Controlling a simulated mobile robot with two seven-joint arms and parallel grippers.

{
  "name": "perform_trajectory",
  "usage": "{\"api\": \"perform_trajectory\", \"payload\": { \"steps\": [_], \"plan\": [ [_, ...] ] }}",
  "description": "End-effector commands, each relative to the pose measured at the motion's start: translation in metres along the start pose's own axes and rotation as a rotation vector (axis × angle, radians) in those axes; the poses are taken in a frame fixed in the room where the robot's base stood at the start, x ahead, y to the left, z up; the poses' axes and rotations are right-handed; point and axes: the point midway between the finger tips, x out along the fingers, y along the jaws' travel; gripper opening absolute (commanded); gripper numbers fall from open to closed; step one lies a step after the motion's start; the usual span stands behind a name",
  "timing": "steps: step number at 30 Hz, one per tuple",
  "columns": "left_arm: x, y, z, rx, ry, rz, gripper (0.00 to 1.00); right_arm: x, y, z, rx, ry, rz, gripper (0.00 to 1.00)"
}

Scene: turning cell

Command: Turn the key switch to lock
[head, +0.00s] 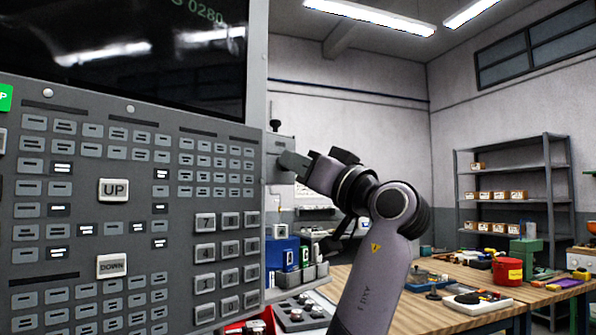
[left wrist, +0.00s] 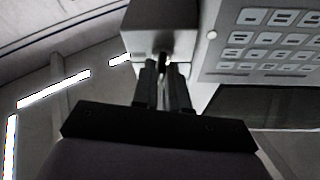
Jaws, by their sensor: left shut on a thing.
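A small grey box (head: 279,144) is fixed to the right side edge of the control panel; it also shows in the left wrist view (left wrist: 160,38). My left gripper (head: 287,163) reaches it from the right, its fingers at the box. In the left wrist view my left gripper (left wrist: 162,72) has its fingers close together on a small dark piece, which looks like the key (left wrist: 161,66) of the key switch, at the box's edge. The fingers mostly hide it, and I cannot tell its turn position. My right gripper is not in view.
The control panel (head: 90,265) with many buttons and a dark screen (head: 120,50) fills the left. A wooden workbench (head: 400,312) with tools and a red container (head: 507,271) is at the lower right. A grey shelf (head: 548,185) stands behind it.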

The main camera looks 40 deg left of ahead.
Motion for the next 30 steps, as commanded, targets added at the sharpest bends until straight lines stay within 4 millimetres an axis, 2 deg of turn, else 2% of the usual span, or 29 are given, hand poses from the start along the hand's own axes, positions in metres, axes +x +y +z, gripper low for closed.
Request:
{"api": "perform_trajectory", "payload": {
  "steps": [12,30],
  "plan": [
    [-0.0004,0.0012,0.0005,-0.205,-0.004,-0.084,0.00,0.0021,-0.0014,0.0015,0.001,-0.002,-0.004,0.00],
    [-0.0004,0.0012,0.0004,-0.244,-0.003,-0.100,0.00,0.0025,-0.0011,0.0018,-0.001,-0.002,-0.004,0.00]
  ]
}}
